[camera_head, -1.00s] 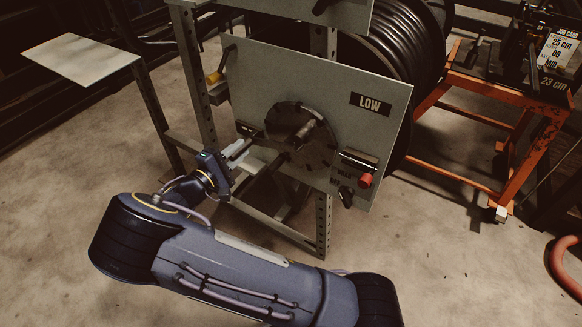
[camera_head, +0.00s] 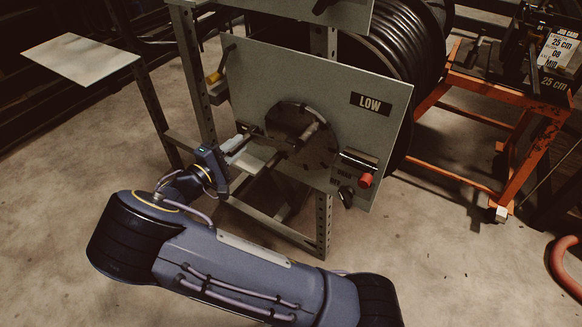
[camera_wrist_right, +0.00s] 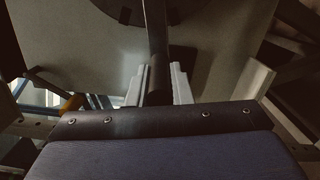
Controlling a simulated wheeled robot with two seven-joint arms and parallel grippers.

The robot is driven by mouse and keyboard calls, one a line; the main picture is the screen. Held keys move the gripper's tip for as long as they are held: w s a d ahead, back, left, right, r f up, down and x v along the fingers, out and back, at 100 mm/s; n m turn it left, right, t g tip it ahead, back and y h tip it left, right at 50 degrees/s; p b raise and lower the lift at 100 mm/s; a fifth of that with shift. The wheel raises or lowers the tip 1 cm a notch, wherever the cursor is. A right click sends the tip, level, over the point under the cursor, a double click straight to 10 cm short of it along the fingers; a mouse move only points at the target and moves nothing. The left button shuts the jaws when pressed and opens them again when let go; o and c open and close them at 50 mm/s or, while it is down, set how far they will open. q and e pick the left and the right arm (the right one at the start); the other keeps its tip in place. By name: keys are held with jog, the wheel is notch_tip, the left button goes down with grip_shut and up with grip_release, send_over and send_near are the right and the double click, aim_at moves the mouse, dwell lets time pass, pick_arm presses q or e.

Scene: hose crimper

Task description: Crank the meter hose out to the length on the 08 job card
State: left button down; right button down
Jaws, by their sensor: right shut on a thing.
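A round dark crank disc (camera_head: 292,122) with a hub sits on a grey panel (camera_head: 262,85) marked LOW. My right gripper (camera_head: 236,146) is at the disc's lower left. In the right wrist view its pale fingers (camera_wrist_right: 158,88) are shut on the dark crank handle (camera_wrist_right: 158,76), one on each side. The job card (camera_head: 558,50) at the upper right reads 25 cm, 08, MID. A readout (camera_head: 553,83) below it shows 25 cm. A reel of black hose (camera_head: 395,45) is behind the panel. My left gripper is not in view.
A red knob (camera_head: 366,180) and a small black lever (camera_head: 346,197) are at the panel's lower right. A yellow-handled lever (camera_head: 213,77) is at its left. An orange stand (camera_head: 520,165) is at the right. A pale plate (camera_head: 80,58) is at the upper left. The near floor is open.

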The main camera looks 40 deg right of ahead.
jog(key=c, duration=1.3)
grip_release()
jog(key=shift+d+r, duration=0.1)
jog(key=shift+r, duration=0.1)
jog(key=shift+c, duration=0.2)
jog(key=shift+o, duration=0.7)
jog(key=shift+f, duration=0.15)
jog(key=p+v, duration=0.1)
jog(key=v, duration=0.7)
jog(key=shift+p, duration=0.4)
